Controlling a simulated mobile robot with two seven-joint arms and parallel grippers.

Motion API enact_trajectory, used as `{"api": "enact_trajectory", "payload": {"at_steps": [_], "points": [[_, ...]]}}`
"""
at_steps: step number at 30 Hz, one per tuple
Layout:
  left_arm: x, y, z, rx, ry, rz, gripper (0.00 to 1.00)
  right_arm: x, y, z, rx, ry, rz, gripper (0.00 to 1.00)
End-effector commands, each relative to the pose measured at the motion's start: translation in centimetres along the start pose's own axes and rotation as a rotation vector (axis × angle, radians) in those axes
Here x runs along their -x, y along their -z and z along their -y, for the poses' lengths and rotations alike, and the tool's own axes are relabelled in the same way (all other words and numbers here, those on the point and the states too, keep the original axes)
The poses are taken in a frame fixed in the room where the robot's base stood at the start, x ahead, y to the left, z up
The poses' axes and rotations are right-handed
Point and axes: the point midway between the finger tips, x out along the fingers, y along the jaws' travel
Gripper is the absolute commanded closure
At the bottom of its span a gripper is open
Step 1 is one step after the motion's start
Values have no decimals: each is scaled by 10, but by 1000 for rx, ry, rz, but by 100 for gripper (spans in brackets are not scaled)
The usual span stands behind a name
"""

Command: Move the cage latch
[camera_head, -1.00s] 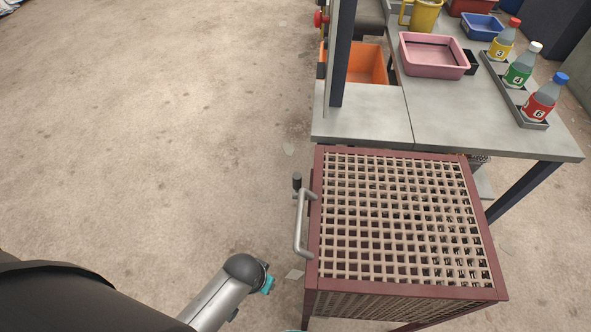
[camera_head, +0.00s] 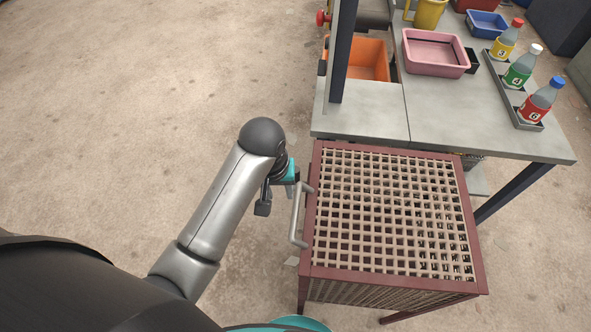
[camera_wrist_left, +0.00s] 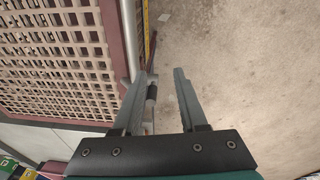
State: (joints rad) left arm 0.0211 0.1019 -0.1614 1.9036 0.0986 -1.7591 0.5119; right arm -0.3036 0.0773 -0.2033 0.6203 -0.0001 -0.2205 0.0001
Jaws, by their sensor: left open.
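The cage (camera_head: 385,215) has a maroon frame and a tan lattice, with a bent metal handle (camera_head: 297,222) on its left side. My left gripper (camera_head: 291,175) is at the handle's far end, over the spot where the dark latch knob stood; the knob is hidden in the head view. In the left wrist view the dark latch knob (camera_wrist_left: 152,91) shows between the two open fingers (camera_wrist_left: 160,78), closer to the left finger. I cannot tell whether it touches that finger. My right gripper is not in view.
A grey table (camera_head: 440,120) adjoins the cage's far side. It bears a pink tray (camera_head: 435,66) and several numbered bottles in a dark rack (camera_head: 510,95). An orange bin (camera_head: 368,60) and a dark post (camera_head: 343,55) stand near its left end.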

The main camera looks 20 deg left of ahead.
Motion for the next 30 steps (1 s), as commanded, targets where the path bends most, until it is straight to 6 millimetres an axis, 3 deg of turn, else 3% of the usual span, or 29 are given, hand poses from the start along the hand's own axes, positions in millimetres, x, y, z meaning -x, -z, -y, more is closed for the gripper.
{"api": "enact_trajectory", "payload": {"at_steps": [6, 13, 21, 26, 30], "points": [[10, 58, -20, 206, 33, 54, 58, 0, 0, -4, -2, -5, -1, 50], [34, 103, -34, 397, 74, 101, 58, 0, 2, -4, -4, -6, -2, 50], [38, 116, -38, 472, 95, 119, 58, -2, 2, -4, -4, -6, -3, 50], [14, 112, -36, 472, 97, 121, 58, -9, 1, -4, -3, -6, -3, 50], [-17, 108, -33, 472, 97, 120, 58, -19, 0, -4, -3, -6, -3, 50]]}}
